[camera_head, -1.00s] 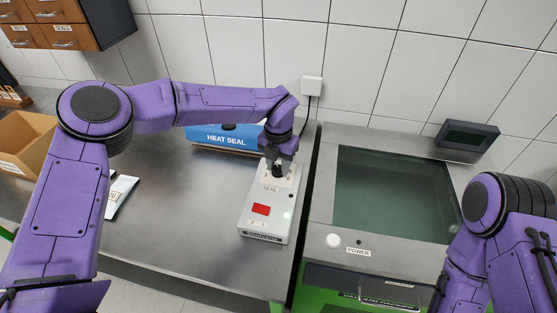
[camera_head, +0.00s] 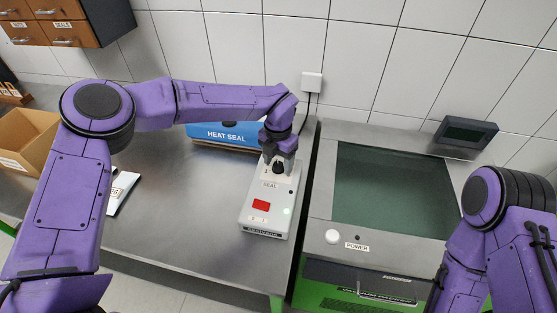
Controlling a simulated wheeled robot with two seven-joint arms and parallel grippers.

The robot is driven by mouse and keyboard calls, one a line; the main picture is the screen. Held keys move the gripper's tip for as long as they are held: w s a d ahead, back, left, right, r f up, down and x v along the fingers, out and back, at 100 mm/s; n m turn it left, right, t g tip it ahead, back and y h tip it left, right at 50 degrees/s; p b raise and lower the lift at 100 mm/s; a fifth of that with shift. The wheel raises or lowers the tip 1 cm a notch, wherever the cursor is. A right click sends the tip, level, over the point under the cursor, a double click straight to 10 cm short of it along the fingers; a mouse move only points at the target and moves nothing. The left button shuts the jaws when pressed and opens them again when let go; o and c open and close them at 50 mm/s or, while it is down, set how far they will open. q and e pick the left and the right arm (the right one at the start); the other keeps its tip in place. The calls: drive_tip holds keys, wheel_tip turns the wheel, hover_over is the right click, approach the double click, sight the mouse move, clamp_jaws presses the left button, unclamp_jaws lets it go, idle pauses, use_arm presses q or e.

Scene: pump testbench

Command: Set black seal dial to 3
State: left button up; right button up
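Whether the fingers touch the knob is too small to tell. The dial's pointer and most of its numbers are hidden or too small to read. My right arm (camera_head: 490,235) is at the right edge; its gripper is out of view.
A blue HEAT SEAL unit (camera_head: 226,135) stands behind my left forearm. A machine with a dark glass lid (camera_head: 395,195) and a white POWER button (camera_head: 332,236) is right of the box. A white packet (camera_head: 122,192) and a cardboard box (camera_head: 28,139) lie left. The table's middle is clear.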

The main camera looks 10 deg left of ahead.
sight(278, 164)
use_arm(q)
drive_tip(key=shift+r, duration=0.1)
drive_tip(key=shift+w+r, duration=0.1)
drive_tip(key=shift+r, duration=0.2)
wheel_tip(278, 164, up, 10)
drive_tip(key=b, duration=0.2)
drive_tip(key=shift+f, duration=0.15)
